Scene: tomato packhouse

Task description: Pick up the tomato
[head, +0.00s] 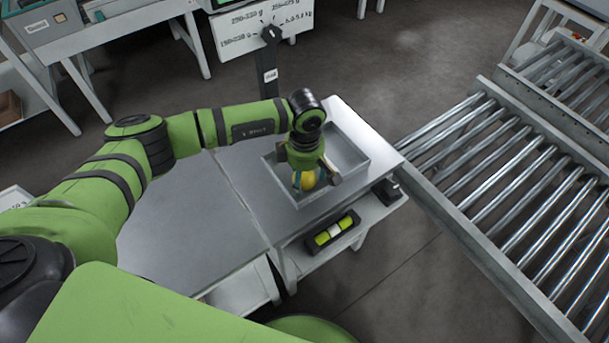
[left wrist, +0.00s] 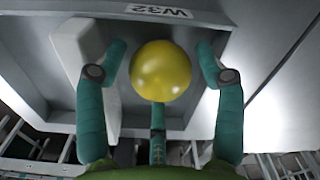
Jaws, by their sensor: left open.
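A yellow tomato (head: 309,179) is in a grey tray (head: 349,150) on the metal table. It shows whole in the left wrist view (left wrist: 160,71), round and glossy. My left gripper (head: 302,182) reaches down into the tray from above. Its teal fingers are open (left wrist: 160,62), one on each side of the tomato and a third below it in the picture. Gaps show between the two side fingers and the tomato. In the head view the gripper partly hides the tomato. My right gripper is not in view.
The tray wall bears a "W32" label (left wrist: 160,11). A pale block (left wrist: 82,50) lies beside the left finger in the wrist view. A roller conveyor (head: 500,190) stands to the right. A spirit-level-like item (head: 333,231) sits on a lower shelf. The table (head: 185,215) left of the tray is clear.

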